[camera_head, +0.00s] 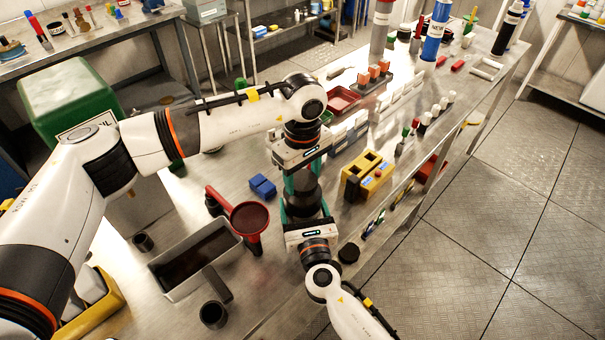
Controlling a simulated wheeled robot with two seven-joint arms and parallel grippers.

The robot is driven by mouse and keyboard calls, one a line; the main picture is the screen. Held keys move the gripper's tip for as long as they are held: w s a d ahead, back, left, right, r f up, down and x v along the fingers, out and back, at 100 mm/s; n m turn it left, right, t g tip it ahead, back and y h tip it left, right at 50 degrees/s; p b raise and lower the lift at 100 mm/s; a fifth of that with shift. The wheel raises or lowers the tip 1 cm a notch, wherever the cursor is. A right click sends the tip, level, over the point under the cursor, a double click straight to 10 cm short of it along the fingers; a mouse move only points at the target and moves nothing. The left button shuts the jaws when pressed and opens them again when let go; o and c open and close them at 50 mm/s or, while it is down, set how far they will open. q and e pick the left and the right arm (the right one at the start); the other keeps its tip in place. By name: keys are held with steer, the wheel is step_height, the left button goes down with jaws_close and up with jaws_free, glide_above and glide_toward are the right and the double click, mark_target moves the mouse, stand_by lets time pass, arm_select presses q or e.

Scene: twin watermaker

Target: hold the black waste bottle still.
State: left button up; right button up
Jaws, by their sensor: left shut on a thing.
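The black waste bottle (302,192) is between my two grippers above the near part of the steel table, right of the red funnel. My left gripper (303,175) comes in from above and is shut on the bottle. My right gripper (304,210) comes up from the bottom of the picture, its teal fingers on either side of the bottle's lower part in the picture. Whether they press on it cannot be told. The grippers hide much of the bottle, including its base.
A red funnel (250,219) and a grey tray (172,265) with dark contents are to the left. A blue block (262,187) lies behind the funnel. A yellow holder (367,175) stands to the right. A black cap-like disc (348,253) lies near the table edge.

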arm_select(q)
steer(key=n, duration=2.5)
steer(key=shift+r+n, duration=0.1)
steer(key=shift+n, duration=0.2)
steer(key=n, duration=1.1)
steer(key=shift+n, duration=0.4)
steer(key=n, duration=0.4)
steer(key=shift+r, duration=0.2)
